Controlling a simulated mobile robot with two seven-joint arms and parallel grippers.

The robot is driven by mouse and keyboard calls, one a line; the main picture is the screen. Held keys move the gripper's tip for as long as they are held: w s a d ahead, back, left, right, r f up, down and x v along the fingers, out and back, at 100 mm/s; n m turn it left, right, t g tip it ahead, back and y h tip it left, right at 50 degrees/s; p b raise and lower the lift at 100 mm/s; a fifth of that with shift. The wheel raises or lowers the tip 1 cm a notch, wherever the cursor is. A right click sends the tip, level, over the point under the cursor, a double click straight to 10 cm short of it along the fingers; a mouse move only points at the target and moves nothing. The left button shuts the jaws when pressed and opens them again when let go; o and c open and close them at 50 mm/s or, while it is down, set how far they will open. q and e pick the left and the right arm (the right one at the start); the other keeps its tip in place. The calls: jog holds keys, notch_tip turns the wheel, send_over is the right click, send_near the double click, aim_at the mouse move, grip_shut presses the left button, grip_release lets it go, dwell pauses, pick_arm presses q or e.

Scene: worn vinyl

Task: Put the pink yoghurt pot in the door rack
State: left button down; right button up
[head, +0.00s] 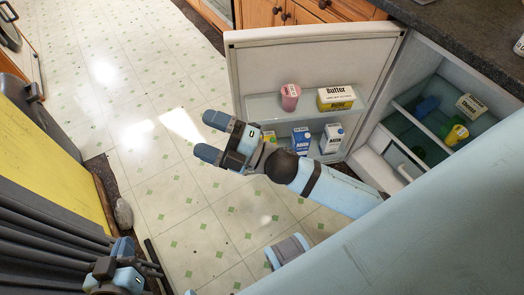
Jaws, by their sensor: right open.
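The pink yoghurt pot (290,97) stands upright on the upper door rack (262,107) of the open fridge door (310,58), left of a yellow-and-white butter box (336,98). No gripper touches it. My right gripper (210,136) is open and empty, in front of the door and left of and below the pot, with its fingers pointing left. My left gripper (122,272) is low at the left edge of the picture, far from the fridge. Whether its jaws are open is unclear.
The lower door rack holds several cartons, including a blue one (301,141) and a white-and-blue one (332,138), partly behind my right arm. The fridge interior (410,95) at right holds more items. The tiled floor (150,120) left of the door is clear.

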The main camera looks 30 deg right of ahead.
jog(key=s+d+f+m+g+h, duration=0.1)
jog(key=s+d+f+m+h, duration=0.2)
jog(key=m, duration=0.7)
jog(key=s+d+f+m+g+h, duration=0.1)
jog(key=s+d+f+m+h, duration=0.3)
jog(key=f+m+h, duration=0.3)
jog(key=s+f+m, duration=0.1)
jog(key=m, duration=0.3)
jog(key=shift+s+h, duration=0.3)
jog(key=shift+s, duration=0.1)
pick_arm(q)
jog(key=s+a+r+g+y+p, duration=0.1)
jog(key=r+p, duration=0.7)
jog(key=p, duration=0.7)
jog(key=s+a+r+g+p, duration=0.1)
jog(key=r+p, duration=0.6)
jog(key=p, duration=0.9)
jog(key=shift+s+a+r+y, duration=0.35)
jog(key=shift+a+r+y, duration=0.05)
jog(key=shift+a, duration=0.4)
pick_arm(e)
jog(key=s+d+r+g+h, duration=0.1)
jog(key=d+r, duration=0.1)
jog(key=r, duration=0.6)
jog(key=s+d+r+g, duration=0.1)
jog(key=r, duration=0.6)
jog(key=shift+s+d+r+h, duration=0.35)
jog(key=shift+h, duration=0.05)
